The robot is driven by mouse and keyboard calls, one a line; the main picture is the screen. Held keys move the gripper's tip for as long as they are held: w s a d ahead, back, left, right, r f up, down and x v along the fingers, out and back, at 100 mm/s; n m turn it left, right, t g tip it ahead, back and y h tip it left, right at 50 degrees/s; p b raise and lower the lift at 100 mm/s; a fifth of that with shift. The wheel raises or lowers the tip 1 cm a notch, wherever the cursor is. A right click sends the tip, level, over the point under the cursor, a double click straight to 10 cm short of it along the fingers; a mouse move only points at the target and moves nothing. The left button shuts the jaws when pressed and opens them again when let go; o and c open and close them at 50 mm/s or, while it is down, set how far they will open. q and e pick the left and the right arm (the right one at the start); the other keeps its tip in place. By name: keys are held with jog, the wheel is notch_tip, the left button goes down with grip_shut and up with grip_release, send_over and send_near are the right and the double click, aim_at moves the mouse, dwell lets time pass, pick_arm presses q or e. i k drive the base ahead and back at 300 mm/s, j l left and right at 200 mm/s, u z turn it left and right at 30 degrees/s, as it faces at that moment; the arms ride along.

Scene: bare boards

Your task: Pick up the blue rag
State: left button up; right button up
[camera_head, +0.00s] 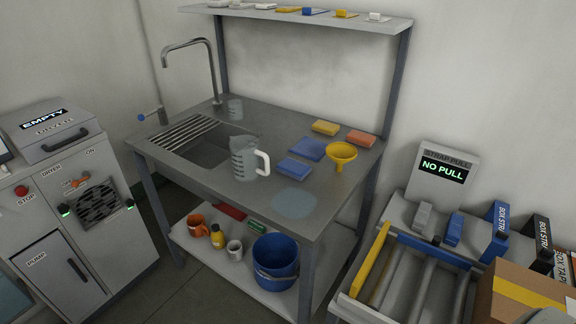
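A flat, darker blue cloth (308,149), which looks like the blue rag, lies on the steel sink table (225,194) just left of the yellow funnel (341,154). A thicker blue pad (294,169), more like a sponge, lies just in front of it. Neither of my grippers shows in the head view.
A clear measuring jug (244,158) stands by the sink basin. Yellow (326,127) and orange (361,138) sponges lie behind the cloth. A pale blue wet patch (294,198) is near the front edge. A blue bucket (275,262) stands on the lower shelf.

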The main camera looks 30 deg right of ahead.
aim_at(293, 168)
jog(key=i, duration=0.2)
jog(key=i+j+z, duration=0.65)
jog(key=i+l, duration=0.05)
jog(key=i, duration=0.05)
